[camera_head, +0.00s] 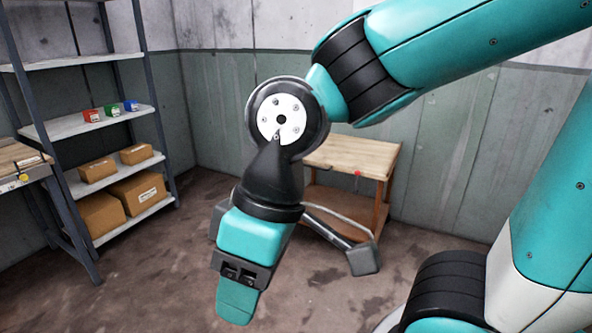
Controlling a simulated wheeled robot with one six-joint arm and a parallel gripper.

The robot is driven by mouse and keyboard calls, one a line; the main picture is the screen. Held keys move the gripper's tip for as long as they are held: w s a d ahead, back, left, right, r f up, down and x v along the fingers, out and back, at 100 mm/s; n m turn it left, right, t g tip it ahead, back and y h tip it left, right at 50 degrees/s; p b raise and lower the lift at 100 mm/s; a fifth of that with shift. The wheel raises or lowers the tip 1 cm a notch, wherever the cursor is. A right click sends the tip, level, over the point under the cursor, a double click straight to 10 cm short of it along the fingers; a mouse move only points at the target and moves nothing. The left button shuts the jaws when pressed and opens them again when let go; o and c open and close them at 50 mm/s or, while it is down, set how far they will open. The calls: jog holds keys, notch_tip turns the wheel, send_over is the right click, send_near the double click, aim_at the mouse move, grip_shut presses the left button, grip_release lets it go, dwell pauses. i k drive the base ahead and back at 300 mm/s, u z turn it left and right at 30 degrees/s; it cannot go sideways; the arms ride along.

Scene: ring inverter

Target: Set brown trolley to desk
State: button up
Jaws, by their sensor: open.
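A brown wooden two-level stand (352,153), which looks like the trolley, is upright on the floor against the back wall, right of centre. It has a pale top and a small red part at its front edge. My arm hides its left and lower parts. A wood-topped bench (12,158) at the left edge may be the desk, and the frame cuts it off. My gripper (237,298) is open and points down in front of the trolley, apart from it. One teal finger shows clearly, and I see nothing held in it.
A metal shelf rack (75,131) stands at the left, with small coloured boxes (112,110) and several cardboard boxes (139,191). Floor (140,265) at lower left is clear.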

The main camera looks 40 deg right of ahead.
aim_at(376, 160)
jog(key=u, duration=0.2)
jog(key=i, duration=2.4)
jog(key=z, duration=1.1)
jog(key=i, duration=0.75)
jog(key=z, duration=1.15)
jog(key=i, duration=0.3)
jog(key=z, duration=0.25)
